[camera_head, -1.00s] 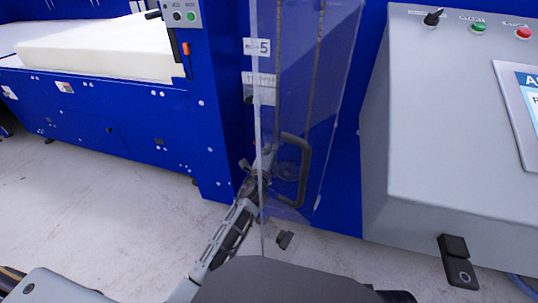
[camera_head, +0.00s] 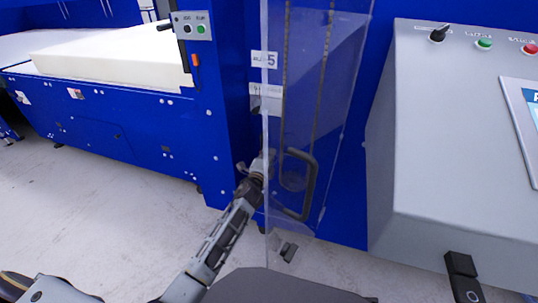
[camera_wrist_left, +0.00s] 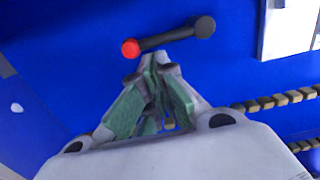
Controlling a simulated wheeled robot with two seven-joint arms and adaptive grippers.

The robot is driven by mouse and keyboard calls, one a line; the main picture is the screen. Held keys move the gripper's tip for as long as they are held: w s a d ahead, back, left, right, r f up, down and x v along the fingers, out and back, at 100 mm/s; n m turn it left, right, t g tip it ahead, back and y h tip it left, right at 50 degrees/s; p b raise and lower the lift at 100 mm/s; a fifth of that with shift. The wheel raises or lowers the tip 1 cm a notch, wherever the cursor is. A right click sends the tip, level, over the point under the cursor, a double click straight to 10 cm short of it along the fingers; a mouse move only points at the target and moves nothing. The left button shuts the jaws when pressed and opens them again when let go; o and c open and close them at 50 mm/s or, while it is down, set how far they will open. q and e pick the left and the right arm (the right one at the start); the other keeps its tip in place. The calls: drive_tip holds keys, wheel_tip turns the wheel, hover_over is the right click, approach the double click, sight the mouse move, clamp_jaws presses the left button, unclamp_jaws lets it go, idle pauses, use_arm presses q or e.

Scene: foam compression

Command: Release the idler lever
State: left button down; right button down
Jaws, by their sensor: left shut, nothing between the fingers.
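The idler lever (camera_wrist_left: 168,38) is a short dark bar on the blue machine panel in the left wrist view. It has a red tip at its left end and a round dark end at the right. My left gripper (camera_wrist_left: 156,62) is shut and empty, its green-padded fingers meeting just below the lever. I cannot tell whether the fingertips touch it. In the head view my left gripper (camera_head: 264,164) is at the blue machine beside the clear door. The lever cannot be made out there.
A clear door (camera_head: 312,110) with a dark handle (camera_head: 312,185) stands just right of the left gripper. A grey control box (camera_head: 445,130) is at the right. A white foam block (camera_head: 110,58) lies on the blue machine at the left. Chains (camera_wrist_left: 285,99) run at right in the wrist view.

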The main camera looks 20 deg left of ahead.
use_arm(q)
drive_tip(key=shift+a, duration=0.15)
drive_tip(key=shift+m, duration=0.3)
use_arm(e)
drive_tip(key=shift+s, duration=0.15)
use_arm(q)
drive_tip(key=shift+a+f, duration=0.1)
drive_tip(key=shift+f, duration=0.05)
use_arm(e)
drive_tip(key=shift+s+f, duration=0.15)
drive_tip(key=shift+s, duration=0.15)
